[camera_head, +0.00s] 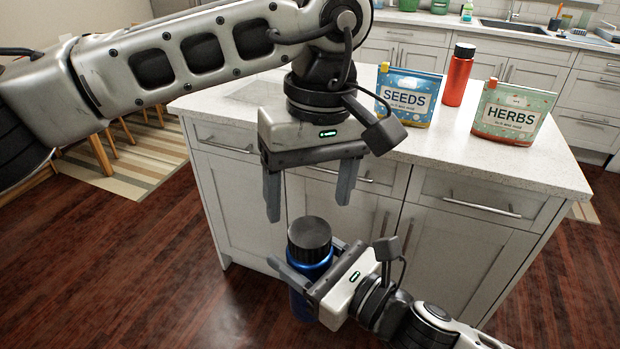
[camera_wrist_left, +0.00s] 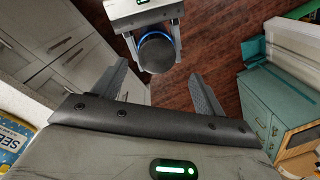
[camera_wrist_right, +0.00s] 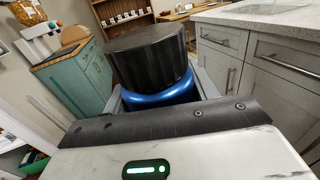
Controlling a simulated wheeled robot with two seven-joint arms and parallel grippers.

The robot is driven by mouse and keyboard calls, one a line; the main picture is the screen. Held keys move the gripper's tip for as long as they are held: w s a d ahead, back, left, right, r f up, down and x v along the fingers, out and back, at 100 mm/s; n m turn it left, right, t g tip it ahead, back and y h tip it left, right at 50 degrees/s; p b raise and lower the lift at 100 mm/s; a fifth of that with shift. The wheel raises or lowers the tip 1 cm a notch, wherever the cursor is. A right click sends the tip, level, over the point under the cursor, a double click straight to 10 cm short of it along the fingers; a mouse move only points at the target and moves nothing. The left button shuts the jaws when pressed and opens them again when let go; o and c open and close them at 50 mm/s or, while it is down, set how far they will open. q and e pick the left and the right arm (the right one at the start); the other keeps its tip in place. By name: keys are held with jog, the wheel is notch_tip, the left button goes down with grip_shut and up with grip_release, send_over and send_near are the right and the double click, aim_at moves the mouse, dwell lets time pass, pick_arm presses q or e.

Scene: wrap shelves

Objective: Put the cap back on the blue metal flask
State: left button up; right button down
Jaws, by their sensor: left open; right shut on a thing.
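The blue metal flask (camera_head: 303,303) is upright in the head view, in front of the island and clear of its top. My right gripper (camera_head: 304,262) is shut around its upper body. The black cap (camera_head: 309,234) sits on the flask's top; in the right wrist view the cap (camera_wrist_right: 148,60) stands over the blue shoulder (camera_wrist_right: 165,96). I cannot tell whether it is fully seated. My left gripper (camera_head: 308,208) is open and empty, pointing down just above the cap. In the left wrist view the cap (camera_wrist_left: 155,53) shows beyond the open fingers, apart from them.
The island counter (camera_head: 440,152) behind holds a SEEDS pouch (camera_head: 408,98), a red bottle (camera_head: 458,78) and a HERBS pouch (camera_head: 514,112). Its near left top is bare. A sink counter (camera_head: 520,32) runs along the back. The wooden floor (camera_head: 150,270) is clear on the left.

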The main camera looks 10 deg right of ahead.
aim_at(310, 231)
pick_arm(q)
jog(key=n, duration=0.7)
jog(key=shift+r+n, duration=0.2)
jog(key=shift+n, duration=0.2)
jog(key=n, duration=0.7)
jog(key=shift+r+h, duration=0.15)
jog(key=shift+h, duration=0.15)
jog(key=n, duration=0.7)
jog(key=shift+r+n, duration=0.2)
jog(key=shift+n, duration=0.2)
jog(key=n, duration=0.4)
jog(key=shift+r, duration=0.1)
jog(key=n, duration=0.4)
jog(key=shift+r+n, duration=0.1)
jog(key=shift+n, duration=0.3)
jog(key=shift+f, duration=4.05)
